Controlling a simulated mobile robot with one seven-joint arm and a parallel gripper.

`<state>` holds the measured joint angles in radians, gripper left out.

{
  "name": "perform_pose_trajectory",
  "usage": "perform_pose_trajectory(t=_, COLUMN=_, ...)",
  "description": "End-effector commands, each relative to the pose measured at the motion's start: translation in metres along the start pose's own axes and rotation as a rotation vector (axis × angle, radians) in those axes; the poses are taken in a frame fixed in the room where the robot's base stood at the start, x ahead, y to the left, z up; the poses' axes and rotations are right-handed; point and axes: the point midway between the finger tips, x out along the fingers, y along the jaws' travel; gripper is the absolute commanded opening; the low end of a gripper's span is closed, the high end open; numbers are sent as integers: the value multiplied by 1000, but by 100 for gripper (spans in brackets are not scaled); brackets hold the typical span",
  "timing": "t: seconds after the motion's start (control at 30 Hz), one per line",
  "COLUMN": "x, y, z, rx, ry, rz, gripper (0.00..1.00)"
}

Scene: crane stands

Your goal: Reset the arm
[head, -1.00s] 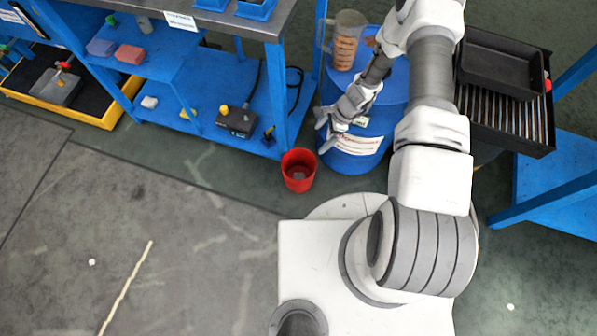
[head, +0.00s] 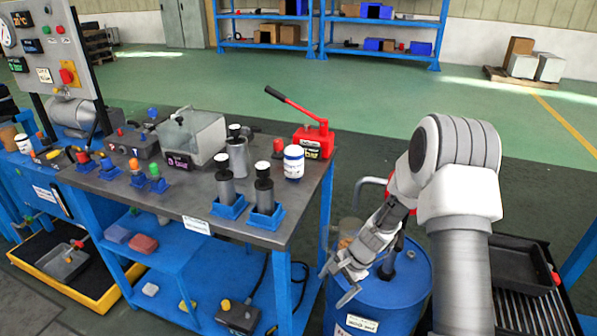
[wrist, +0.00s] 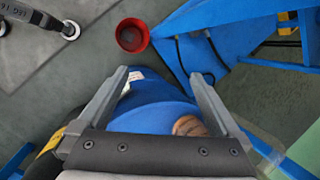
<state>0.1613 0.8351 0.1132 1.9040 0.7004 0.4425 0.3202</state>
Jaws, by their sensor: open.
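My gripper (head: 347,282) is open and empty in the head view, beside the left part of the blue drum (head: 405,285). My arm is folded, rising on the right and bending back down to the gripper. In the wrist view my gripper (wrist: 165,88) shows two spread fingers with nothing between them, above the blue drum (wrist: 150,108). A clear jug (head: 349,238) stands on the drum, partly hidden behind the gripper; its brown contents (wrist: 188,126) show in the wrist view.
A steel-topped bench (head: 290,235) with cylinders, a white jar (head: 293,162) and a red hand pump (head: 313,140) stands left. A black tray (head: 520,270) on a grate is at the right. A red bucket (wrist: 132,36) stands on the floor. Open floor lies behind the bench.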

Motion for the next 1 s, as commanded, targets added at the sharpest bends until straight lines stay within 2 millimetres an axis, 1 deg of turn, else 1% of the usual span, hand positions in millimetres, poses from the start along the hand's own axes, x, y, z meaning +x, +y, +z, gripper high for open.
perform_pose_trajectory(t=0.03, x=-23, y=-7, z=6, rx=-51, ry=15, rz=-11, gripper=100)
perform_pose_trajectory(t=0.1, x=-49, y=-13, z=14, rx=-119, ry=32, rz=-17, gripper=100)
perform_pose_trajectory(t=0.17, x=-72, y=-16, z=21, rx=-177, ry=47, rz=-21, gripper=100)
perform_pose_trajectory(t=0.2, x=-87, y=-18, z=27, rx=-215, ry=58, rz=-24, gripper=100)
perform_pose_trajectory(t=0.37, x=-143, y=-18, z=49, rx=-363, ry=105, rz=-28, gripper=100)
perform_pose_trajectory(t=0.4, x=-156, y=-17, z=55, rx=-398, ry=117, rz=-27, gripper=100)
perform_pose_trajectory(t=0.47, x=-176, y=-14, z=64, rx=-450, ry=138, rz=-26, gripper=100)
perform_pose_trajectory(t=0.5, x=-188, y=-11, z=70, rx=-484, ry=151, rz=-25, gripper=100)
perform_pose_trajectory(t=0.7, x=-246, y=9, z=100, rx=-647, ry=224, rz=-13, gripper=100)
perform_pose_trajectory(t=0.87, x=-285, y=32, z=123, rx=-767, ry=291, rz=4, gripper=100)
perform_pose_trajectory(t=1.0, x=-313, y=57, z=141, rx=-865, ry=350, rz=23, gripper=100)
